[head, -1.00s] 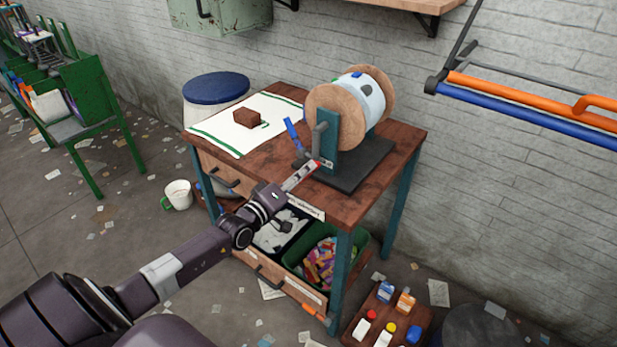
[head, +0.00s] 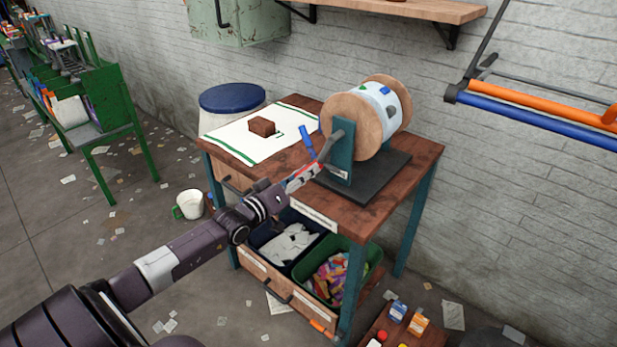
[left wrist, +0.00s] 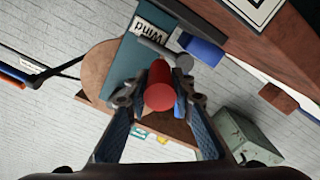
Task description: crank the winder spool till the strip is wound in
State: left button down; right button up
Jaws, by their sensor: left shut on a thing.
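The winder spool (head: 342,122) has round wooden ends and a white drum with coloured patches. It stands in a teal support (head: 343,158) on a dark base on the workbench. A grey crank arm (head: 331,147) slants down and left from its axle. My left gripper (head: 312,170) is at the crank's lower end. In the left wrist view, the left gripper (left wrist: 158,105) is shut on the red crank knob (left wrist: 159,88). A white strip with green edges (head: 232,146) lies flat on the bench's left side, a brown block (head: 262,126) on it. My right gripper is out of view.
A blue-handled lever (head: 307,141) stands beside the crank, close to my gripper. The bench (head: 395,190) has an open drawer below holding a dark bin and a green bin (head: 365,275). A blue-lidded drum (head: 232,97) stands behind; a mug (head: 190,204) is on the floor.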

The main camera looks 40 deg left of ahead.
pick_arm(q)
jog(key=shift+a, duration=0.15)
dwell(0.4)
jog(key=c, duration=1.7)
grip_release()
jog(key=shift+o, duration=0.2)
jog(key=shift+s, duration=0.1)
jog(key=s+a, duration=0.1)
jog(key=s, duration=1)
jog(key=shift+s, duration=0.4)
